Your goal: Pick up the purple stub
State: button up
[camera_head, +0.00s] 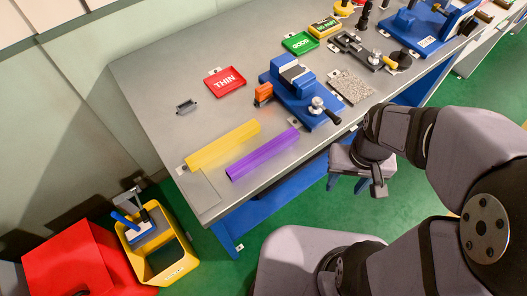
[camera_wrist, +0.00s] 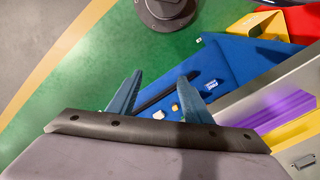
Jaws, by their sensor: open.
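The purple stub (camera_head: 263,155) is a long purple bar lying flat on the grey bench, near its front edge.
A yellow bar (camera_head: 222,146) lies behind the purple stub, roughly parallel. A blue vise (camera_head: 298,92) stands to its right. A red THIN tray (camera_head: 225,82) and green GOOD tray (camera_head: 300,43) sit farther back. A yellow bin (camera_head: 158,246) is on the floor.

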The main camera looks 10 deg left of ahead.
jog(key=a, duration=0.1)
notch_tip(320, 180, up, 5)
jog(key=n+p, duration=0.3)
jog(key=p, duration=0.3)
send_over(264, 151)
jog(key=s+d, duration=0.2)
jog(key=shift+s+a+f, duration=0.1)
jog(key=shift+a+f, duration=0.05)
jog(key=shift+a, duration=0.1)
jog(key=w+m, duration=0.1)
jog(key=a+r+m, duration=0.1)
jog(key=m, duration=0.1)
jog(key=w+r+m, duration=0.1)
jog(key=m, duration=0.1)
jog(key=shift+w+a+r, duration=0.15)
jog(key=shift+w+a, duration=0.2)
jog(key=shift+a, duration=0.05)
jog(key=shift+r+m, duration=0.15)
jog(key=shift+m, duration=0.95)
jog(key=m, duration=0.4)
jog(key=shift+s+d+m, duration=0.2)
jog(key=shift+s+m, duration=0.05)
jog(key=shift+m, duration=0.15)
